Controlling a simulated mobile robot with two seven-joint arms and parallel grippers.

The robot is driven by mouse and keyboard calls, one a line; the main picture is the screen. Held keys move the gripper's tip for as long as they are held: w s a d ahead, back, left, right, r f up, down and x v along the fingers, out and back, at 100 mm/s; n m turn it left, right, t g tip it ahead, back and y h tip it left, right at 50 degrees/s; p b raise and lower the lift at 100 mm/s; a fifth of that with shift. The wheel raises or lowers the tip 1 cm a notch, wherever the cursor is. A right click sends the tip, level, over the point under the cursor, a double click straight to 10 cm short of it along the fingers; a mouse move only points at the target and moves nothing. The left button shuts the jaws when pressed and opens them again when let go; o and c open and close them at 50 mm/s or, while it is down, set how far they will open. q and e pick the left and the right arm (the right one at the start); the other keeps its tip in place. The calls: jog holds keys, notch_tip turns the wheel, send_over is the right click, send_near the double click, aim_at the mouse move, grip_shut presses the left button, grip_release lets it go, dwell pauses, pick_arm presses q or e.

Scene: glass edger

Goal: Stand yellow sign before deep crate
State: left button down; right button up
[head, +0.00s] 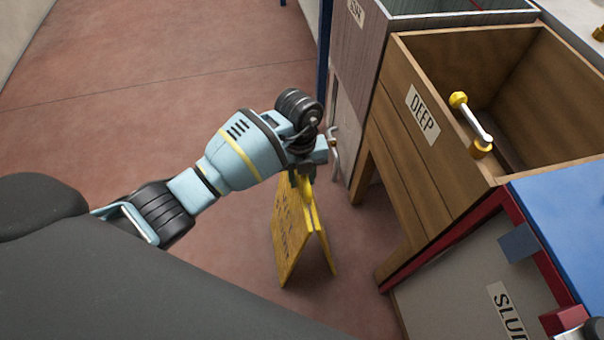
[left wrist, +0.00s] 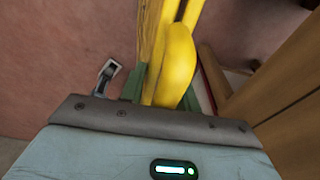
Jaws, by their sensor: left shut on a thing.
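The yellow sign (head: 293,232) is an A-frame, upright with its panels spread a little, in front of the wooden crate labelled DEEP (head: 448,165). My left gripper (head: 303,178) is shut on the top of the sign. In the left wrist view the sign's yellow top (left wrist: 172,65) lies between the green fingers (left wrist: 160,88). The sign's lower edges look at or close to the floor; I cannot tell whether they touch it. My right gripper does not show clearly in either view.
A grey wooden crate (head: 352,50) stands beyond the deep crate. A blue-topped unit (head: 560,215) with a SLU... label stands nearer, at the lower right. A yellow-ended handle (head: 472,122) is at the deep crate. The red floor (head: 180,85) to the left is clear.

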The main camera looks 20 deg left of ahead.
pick_arm(q)
jog(key=c, duration=0.9)
grip_release()
jog(key=shift+c, duration=0.2)
jog(key=shift+f, duration=0.1)
jog(key=r, duration=0.2)
jog(key=r+p, duration=0.1)
jog(key=r, duration=0.2)
jog(key=w+r+p, duration=0.1)
jog(key=r, duration=0.2)
jog(key=shift+a, duration=0.3)
